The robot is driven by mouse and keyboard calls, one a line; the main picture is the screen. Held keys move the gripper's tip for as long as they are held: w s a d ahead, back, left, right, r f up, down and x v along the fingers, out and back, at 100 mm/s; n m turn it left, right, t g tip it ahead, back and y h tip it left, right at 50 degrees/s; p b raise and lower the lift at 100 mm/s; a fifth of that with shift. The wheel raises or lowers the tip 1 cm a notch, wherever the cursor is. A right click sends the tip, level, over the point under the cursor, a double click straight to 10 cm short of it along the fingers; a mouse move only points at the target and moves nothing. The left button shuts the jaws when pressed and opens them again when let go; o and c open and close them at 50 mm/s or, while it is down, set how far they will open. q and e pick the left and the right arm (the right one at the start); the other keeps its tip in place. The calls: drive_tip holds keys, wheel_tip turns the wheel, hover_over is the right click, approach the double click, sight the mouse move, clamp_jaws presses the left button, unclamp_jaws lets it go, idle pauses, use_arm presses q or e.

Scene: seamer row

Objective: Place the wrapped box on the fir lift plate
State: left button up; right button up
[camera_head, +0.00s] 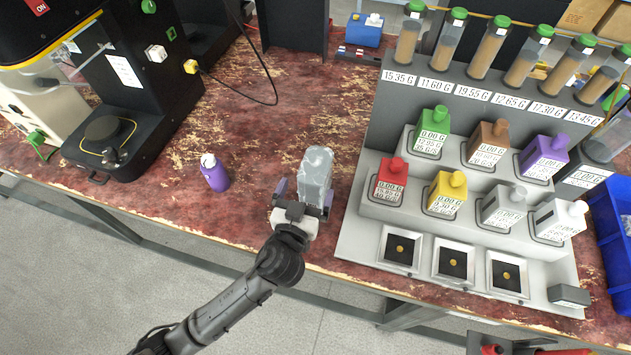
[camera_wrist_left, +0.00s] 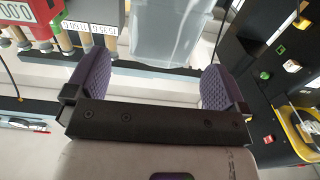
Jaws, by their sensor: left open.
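In the left wrist view the wrapped box (camera_wrist_left: 172,30) shows just beyond the open fingers (camera_wrist_left: 156,72), with gaps at both sides. I cannot tell how far it reaches between them. A round dark plate (camera_head: 108,131) sits on the black machine at the left; I cannot tell whether it is the fir lift plate. My right gripper is not in view.
A purple bottle with a white cap (camera_head: 215,176) stands left of the box. A grey stepped rack (camera_head: 360,240) with several coloured containers is close on the right. A black cable (camera_head: 268,75) lies behind. The bench middle is mostly clear.

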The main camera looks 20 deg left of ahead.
sight(313, 171)
use_arm(q)
drive_tip(key=shift+w+a+b, duration=0.15)
drive_tip(key=shift+w+b, duration=0.15)
drive_tip(key=shift+w, duration=1.1)
drive_tip(key=shift+w+a+b, duration=0.15)
drive_tip(key=shift+w+b, duration=0.15)
drive_tip(key=shift+w, duration=1.1)
drive_tip(key=c, duration=1.5)
drive_tip(key=shift+r, duration=0.15)
drive_tip(key=shift+c, duration=0.6)
